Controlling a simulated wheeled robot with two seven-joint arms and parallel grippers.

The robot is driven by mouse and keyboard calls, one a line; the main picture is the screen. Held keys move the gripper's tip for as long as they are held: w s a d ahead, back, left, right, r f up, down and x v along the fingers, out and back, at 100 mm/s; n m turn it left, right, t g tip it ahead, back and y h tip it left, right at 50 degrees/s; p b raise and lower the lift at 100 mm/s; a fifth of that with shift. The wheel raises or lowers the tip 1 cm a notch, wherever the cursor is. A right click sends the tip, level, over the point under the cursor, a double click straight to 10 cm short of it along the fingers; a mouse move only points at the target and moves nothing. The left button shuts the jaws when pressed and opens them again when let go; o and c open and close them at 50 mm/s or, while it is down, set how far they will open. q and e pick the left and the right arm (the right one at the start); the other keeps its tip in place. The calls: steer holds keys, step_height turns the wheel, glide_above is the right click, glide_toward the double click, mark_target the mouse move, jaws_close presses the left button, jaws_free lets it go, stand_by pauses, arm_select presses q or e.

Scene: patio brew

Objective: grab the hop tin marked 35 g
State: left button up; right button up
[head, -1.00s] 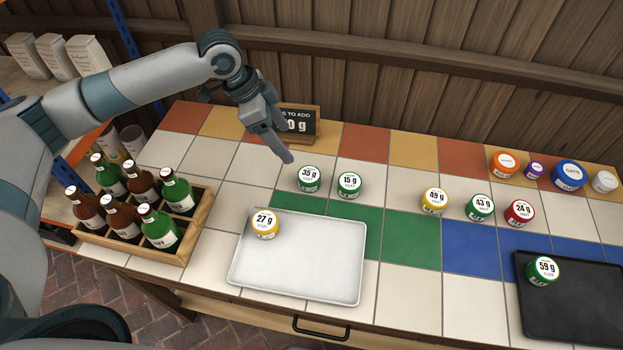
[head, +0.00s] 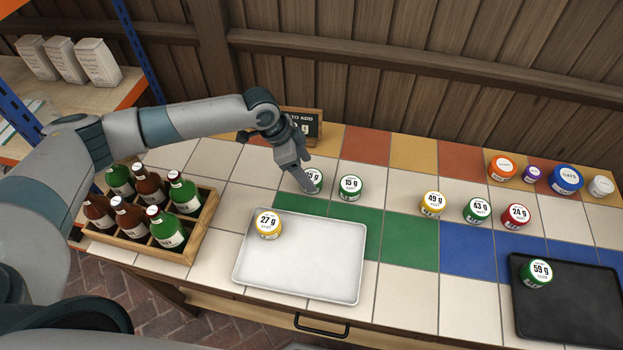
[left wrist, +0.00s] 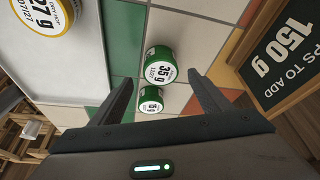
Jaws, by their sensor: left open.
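The green hop tin marked 35 g (head: 314,180) stands on the tiled counter behind the white tray. In the head view my left gripper (head: 307,184) covers its left part. In the left wrist view the 35 g tin (left wrist: 161,64) shows its label and lies ahead of the open, empty fingers of my left gripper (left wrist: 160,95). The green tin marked 15 g (head: 350,187) stands just to its right; in the left wrist view the 15 g tin (left wrist: 151,98) appears between the fingers. My right gripper is not in view.
The white tray (head: 300,270) holds a yellow 27 g tin (head: 268,226). A wooden bottle crate (head: 197,233) stands left. A small sign (head: 313,128) stands behind my gripper. Tins marked 49 g (head: 433,204), 43 g (head: 477,210) and 24 g (head: 515,216) stand right, near a black tray (head: 585,310) with a 59 g tin (head: 537,272).

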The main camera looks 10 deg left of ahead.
mark_target(311, 177)
arm_select(q)
steer(key=shift+w+d+f+p, duration=0.1)
steer(key=shift+f+p, duration=0.35)
steer(key=shift+f, duration=0.1)
steer(key=p+x, duration=0.1)
steer(key=x, duration=0.2)
steer(key=shift+f, duration=0.55)
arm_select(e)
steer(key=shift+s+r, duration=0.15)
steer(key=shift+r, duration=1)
arm_select(q)
steer(key=c, duration=1.2)
steer(key=shift+o, duration=0.2)
steer(key=shift+w, duration=0.1)
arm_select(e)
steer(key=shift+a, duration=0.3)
